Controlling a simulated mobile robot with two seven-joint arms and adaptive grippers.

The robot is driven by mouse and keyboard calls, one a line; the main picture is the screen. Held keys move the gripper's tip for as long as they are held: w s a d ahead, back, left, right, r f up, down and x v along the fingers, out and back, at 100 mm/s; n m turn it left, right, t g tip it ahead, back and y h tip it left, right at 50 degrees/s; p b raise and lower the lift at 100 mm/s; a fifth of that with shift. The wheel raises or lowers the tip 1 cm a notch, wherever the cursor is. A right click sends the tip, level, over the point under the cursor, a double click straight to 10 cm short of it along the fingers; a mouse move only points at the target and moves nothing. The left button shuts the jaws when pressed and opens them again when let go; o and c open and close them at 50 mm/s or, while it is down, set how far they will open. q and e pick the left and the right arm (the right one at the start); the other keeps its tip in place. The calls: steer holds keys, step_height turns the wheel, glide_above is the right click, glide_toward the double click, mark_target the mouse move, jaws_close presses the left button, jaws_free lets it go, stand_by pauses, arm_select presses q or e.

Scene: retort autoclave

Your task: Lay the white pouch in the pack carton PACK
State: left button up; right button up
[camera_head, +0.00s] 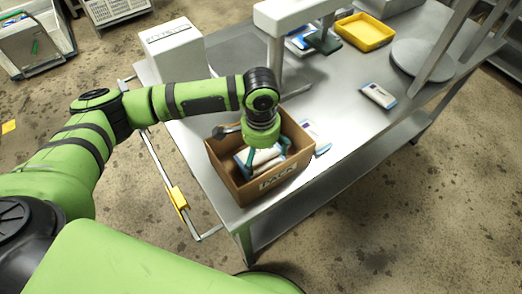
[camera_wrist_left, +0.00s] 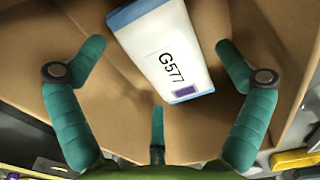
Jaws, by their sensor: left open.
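The open brown carton marked PACK (camera_head: 237,190) stands at the table's near edge. A white pouch with blue ends, printed G577 (camera_wrist_left: 165,55), lies tilted inside it, against brown cardboard in the left wrist view. It shows partly in the head view (camera_head: 264,157), between my fingers. My left gripper (camera_head: 264,154) reaches down into the carton from above. Its teal fingers are spread wide, one on each side of the pouch, with a third finger below in the wrist view. The fingers hide part of the pouch in the head view. My right gripper is not in view.
Another white pouch (camera_head: 378,95) lies on the steel table (camera_head: 350,130) to the right. One more (camera_head: 312,131) lies close behind the carton, partly hidden. A yellow tray (camera_head: 365,33), a round plate (camera_head: 423,58) and a white box (camera_head: 172,45) stand further back.

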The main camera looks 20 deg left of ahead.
mark_target(261, 154)
arm_select(q)
step_height(261, 154, up, 13)
steer(key=b, duration=0.2)
steer(key=shift+f, duration=0.2)
steer(key=shift+f, duration=0.1)
stand_by(0.3)
